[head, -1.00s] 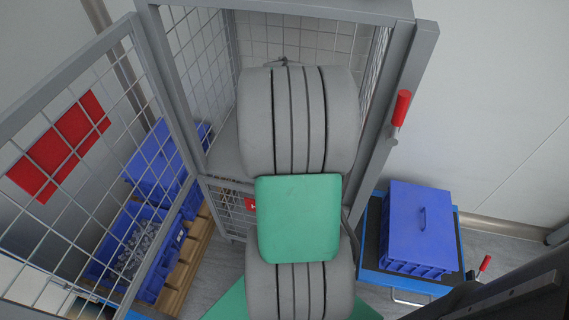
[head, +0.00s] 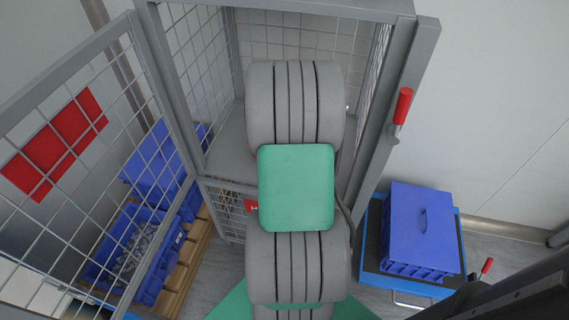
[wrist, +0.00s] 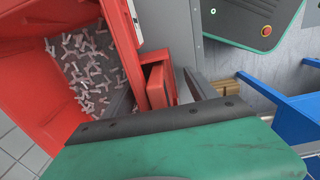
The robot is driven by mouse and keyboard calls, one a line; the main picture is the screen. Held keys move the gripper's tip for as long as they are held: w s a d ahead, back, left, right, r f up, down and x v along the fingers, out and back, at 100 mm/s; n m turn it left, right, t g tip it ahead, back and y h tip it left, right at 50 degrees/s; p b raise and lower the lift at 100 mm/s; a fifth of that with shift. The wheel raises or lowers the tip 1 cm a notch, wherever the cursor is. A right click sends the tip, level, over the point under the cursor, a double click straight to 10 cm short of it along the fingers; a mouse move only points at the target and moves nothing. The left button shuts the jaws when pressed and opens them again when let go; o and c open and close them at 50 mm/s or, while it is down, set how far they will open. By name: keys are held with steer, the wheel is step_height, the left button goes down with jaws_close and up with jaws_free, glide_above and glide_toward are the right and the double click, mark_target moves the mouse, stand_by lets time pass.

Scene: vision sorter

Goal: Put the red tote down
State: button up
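The red tote (wrist: 117,40) fills the left side of the wrist view. It is open on top and holds many small pale parts (wrist: 85,70) on its dark floor. A red handle-like block (wrist: 160,85) stands out from its right side. The green-and-black end of my arm covers the bottom of the wrist view, close to the tote's near edge. My fingertips are not visible, so I cannot tell whether they grip the tote. In the head view my grey and green arm reaches in front of the cage and hides both gripper and tote.
A grey wire cage (head: 427,60) stands open, its mesh door (head: 75,60) swung left. Blue bins (head: 130,250) sit on a wooden pallet (head: 190,255) at the left. A blue tote (head: 422,225) rests on a blue cart (head: 375,270) at the right.

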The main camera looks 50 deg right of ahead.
step_height(320, 180, up, 12)
steer(key=shift+r+p, duration=0.1)
steer(key=shift+p, duration=0.9)
steer(key=w+a+r+m+t, duration=0.1)
steer(key=w+a, duration=0.1)
steer(key=a, duration=0.7)
steer(key=w+a+r+m, duration=0.2)
steer(key=a, duration=0.7)
steer(key=s+a+f+m+t, duration=0.1)
steer(key=s+a, duration=0.3)
steer(key=a, duration=0.8)
steer(key=shift+s+f+m, duration=0.15)
steer(key=shift+s+m, duration=0.05)
steer(key=shift+m, duration=0.5)
steer(key=shift+s+a, duration=0.1)
